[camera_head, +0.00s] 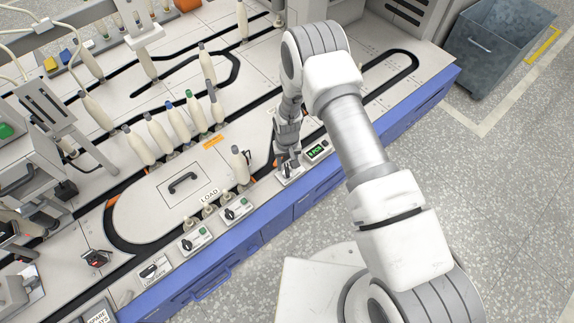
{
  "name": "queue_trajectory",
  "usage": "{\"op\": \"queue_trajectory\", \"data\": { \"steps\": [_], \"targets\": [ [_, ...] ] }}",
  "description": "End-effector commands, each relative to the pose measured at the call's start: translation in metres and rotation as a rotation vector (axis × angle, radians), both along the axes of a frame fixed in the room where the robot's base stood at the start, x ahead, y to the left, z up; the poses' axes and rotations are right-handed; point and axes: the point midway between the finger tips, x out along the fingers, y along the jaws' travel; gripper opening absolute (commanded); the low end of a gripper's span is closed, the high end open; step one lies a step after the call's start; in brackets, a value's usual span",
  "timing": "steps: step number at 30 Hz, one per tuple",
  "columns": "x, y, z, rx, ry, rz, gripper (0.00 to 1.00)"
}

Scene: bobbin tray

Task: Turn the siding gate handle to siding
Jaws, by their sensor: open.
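My gripper (286,161) points down over a small white control plate (294,177) at the front edge of the machine, left of a green-lit display. The fingers are open, and a dark handle on that plate shows only in part between or just under them. I cannot tell whether the fingers touch it. I cannot read a label there, so I cannot confirm it is the siding gate handle.
The display box (318,151) stands close right of my gripper. A cream bobbin (240,166) stands close left. Several more bobbins (160,136) line the track behind. The blue front panel (296,207) drops to open grey floor. A grey bin (490,48) stands at the upper right.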

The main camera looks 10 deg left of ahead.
Motion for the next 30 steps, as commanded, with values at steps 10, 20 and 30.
{"op": "queue_trajectory", "data": {
  "steps": [10,20,30],
  "targets": [
    [0.001,0.001,0.092,0.001,-0.004,0.000,0.49],
    [0.000,0.000,0.145,0.000,0.000,0.001,0.49],
    [0.000,0.000,0.152,0.000,0.000,0.001,0.49]
  ]
}}
